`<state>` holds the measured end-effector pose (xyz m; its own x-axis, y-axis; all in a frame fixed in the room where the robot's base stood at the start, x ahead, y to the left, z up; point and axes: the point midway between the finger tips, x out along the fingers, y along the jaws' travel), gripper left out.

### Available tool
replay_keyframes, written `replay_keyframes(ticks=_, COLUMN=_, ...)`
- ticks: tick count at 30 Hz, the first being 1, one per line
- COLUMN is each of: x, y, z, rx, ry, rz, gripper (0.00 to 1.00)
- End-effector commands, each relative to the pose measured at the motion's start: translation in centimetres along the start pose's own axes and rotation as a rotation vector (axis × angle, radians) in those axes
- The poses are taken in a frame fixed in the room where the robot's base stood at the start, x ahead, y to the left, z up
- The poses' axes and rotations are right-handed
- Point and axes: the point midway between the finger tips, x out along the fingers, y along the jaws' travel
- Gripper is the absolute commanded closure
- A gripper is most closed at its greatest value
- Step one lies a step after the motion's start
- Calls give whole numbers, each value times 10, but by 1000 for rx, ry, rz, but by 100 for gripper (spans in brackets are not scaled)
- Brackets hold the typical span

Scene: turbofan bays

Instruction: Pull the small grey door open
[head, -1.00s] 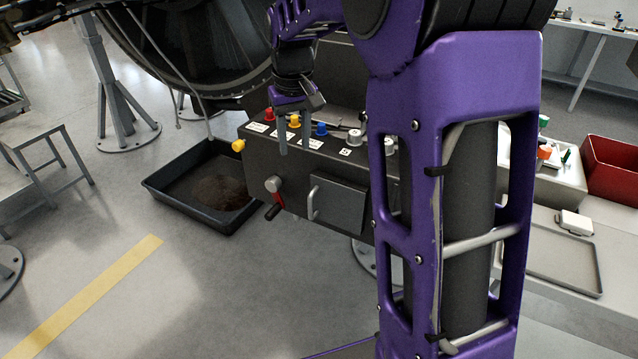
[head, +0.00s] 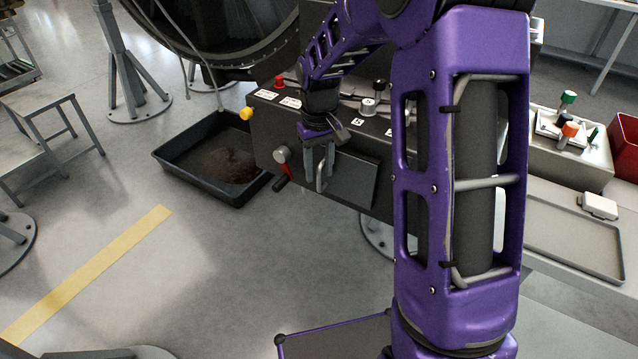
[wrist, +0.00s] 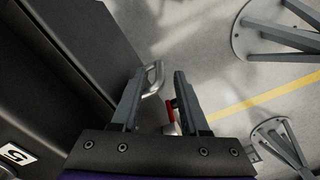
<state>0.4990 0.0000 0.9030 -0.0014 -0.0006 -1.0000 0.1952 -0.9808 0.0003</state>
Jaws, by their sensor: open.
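The small grey door (head: 350,181) is on the front face of a dark box and looks shut. Its pale bar handle (head: 321,178) stands upright at the door's left edge. My gripper (head: 318,176) points down in front of the box, with its open fingers at the handle. In the wrist view, the handle (wrist: 153,78) shows between the two open fingertips (wrist: 162,76), nearer the left one. I cannot tell whether either finger touches it. The door's dark face (wrist: 88,40) runs along the left there.
A red-handled lever (head: 286,172) with a round grey knob (head: 281,154) sits just left of the handle. Coloured knobs, including a yellow one (head: 246,113), are on the box. A black drip tray (head: 180,177) lies on the floor to the left.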

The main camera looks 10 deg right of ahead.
Motion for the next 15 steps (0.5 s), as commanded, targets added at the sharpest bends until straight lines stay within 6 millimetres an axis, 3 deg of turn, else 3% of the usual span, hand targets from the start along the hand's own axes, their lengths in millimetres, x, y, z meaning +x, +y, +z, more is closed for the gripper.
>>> replay_keyframes(ticks=1, x=11, y=0, z=0, rx=0, ry=-1, rz=-1, gripper=55)
replay_keyframes(ticks=6, x=32, y=0, z=0, rx=0, ry=-1, rz=-1, gripper=55)
replay_keyframes(ticks=15, x=40, y=0, z=0, rx=0, ry=1, rz=0, gripper=55)
